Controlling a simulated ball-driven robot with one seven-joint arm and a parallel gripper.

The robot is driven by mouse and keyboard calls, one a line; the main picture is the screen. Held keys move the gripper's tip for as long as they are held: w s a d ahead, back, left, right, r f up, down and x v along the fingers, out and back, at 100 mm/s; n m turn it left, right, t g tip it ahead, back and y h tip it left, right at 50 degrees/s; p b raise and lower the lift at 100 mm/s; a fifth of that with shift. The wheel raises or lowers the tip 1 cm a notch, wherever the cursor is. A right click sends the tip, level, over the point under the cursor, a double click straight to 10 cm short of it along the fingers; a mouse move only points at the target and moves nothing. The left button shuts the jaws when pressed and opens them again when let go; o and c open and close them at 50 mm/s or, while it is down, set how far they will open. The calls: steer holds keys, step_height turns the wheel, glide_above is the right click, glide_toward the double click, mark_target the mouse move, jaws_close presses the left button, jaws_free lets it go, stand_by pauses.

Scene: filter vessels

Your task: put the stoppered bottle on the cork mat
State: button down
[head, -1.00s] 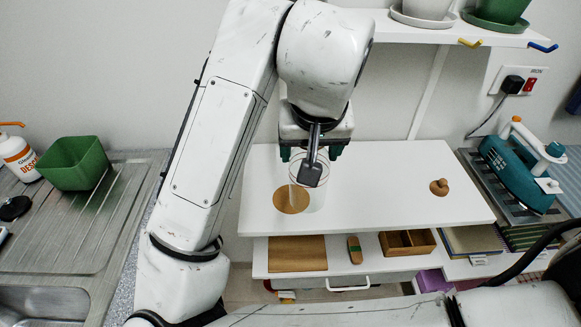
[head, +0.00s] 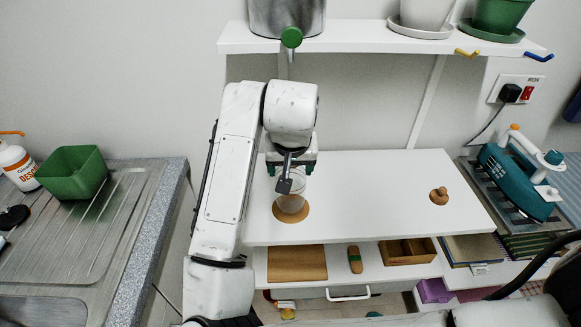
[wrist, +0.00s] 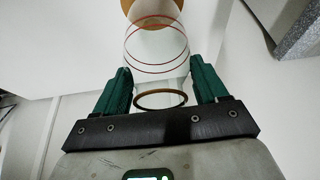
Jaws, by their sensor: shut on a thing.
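A clear glass vessel with red rings (head: 292,196) is held between the green fingers of my gripper (head: 291,164), over the white table. It also shows in the wrist view (wrist: 157,48), where its near end has a brown rim (wrist: 160,100) and I see no stopper in it. The round cork mat (head: 291,219) lies under the vessel. The vessel's lower end overlaps the mat in the head view; I cannot tell if it touches. The mat also shows past the vessel in the wrist view (wrist: 152,12). My gripper is shut on the vessel.
A brown knobbed piece (head: 439,196) sits on the right of the white table (head: 370,190), with free room between. An iron (head: 520,180) stands further right. A shelf with pots (head: 370,38) is above. A lower shelf holds a wooden tray (head: 405,252).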

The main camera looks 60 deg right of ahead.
steer(key=shift+f, duration=0.35)
steer(key=shift+f, duration=0.1)
steer(key=shift+c, duration=0.2)
jaws_free()
steer(key=v, duration=1.2)
